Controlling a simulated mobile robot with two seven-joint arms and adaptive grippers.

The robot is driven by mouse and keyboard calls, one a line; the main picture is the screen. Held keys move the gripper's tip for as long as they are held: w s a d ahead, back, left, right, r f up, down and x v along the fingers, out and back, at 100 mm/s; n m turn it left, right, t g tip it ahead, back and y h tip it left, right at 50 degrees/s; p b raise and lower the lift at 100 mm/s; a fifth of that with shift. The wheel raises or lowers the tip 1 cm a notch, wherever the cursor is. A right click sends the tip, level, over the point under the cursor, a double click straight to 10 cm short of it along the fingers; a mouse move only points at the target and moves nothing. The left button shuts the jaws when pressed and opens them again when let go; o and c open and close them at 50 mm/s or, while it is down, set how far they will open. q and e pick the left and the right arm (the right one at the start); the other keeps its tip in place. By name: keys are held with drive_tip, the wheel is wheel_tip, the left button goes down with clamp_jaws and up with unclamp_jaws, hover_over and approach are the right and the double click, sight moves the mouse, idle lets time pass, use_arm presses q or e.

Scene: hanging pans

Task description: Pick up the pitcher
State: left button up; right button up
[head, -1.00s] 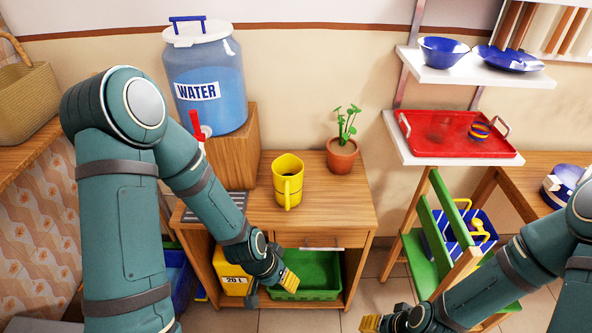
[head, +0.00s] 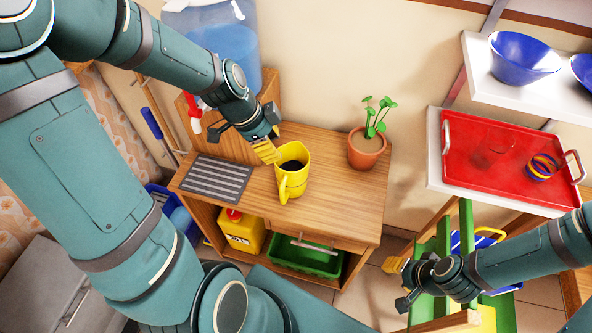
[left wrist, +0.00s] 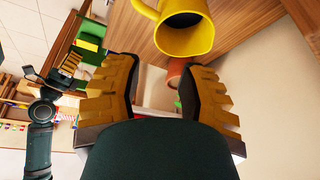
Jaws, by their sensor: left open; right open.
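The yellow pitcher (head: 292,174) stands upright on the wooden cabinet top, with its handle toward the front and a dark inside. My left gripper (head: 267,150) is open just left of the pitcher's rim, and I cannot tell whether it touches. In the left wrist view the pitcher (left wrist: 184,32) is beyond the open yellow fingers of my left gripper (left wrist: 165,100), not between them. My right gripper (head: 402,282) is open and empty at the right, low in front of the green step stool.
A potted plant (head: 366,150) stands right of the pitcher. The blue water jug (head: 225,42) is behind my left arm. A grey drain grate (head: 218,185) lies left of the pitcher. A red tray (head: 470,165) sits on the right shelf.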

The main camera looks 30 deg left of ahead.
sight(293, 172)
use_arm(q)
drive_tip(key=b+x, duration=0.1)
drive_tip(key=x, duration=0.6)
drive_tip(key=shift+f, duration=0.15)
drive_tip(key=b+x, duration=0.1)
drive_tip(key=x, duration=0.4)
drive_tip(key=shift+s+d+f, duration=0.1)
drive_tip(key=shift+s+d, duration=0.05)
drive_tip(key=shift+d, duration=0.05)
clamp_jaws()
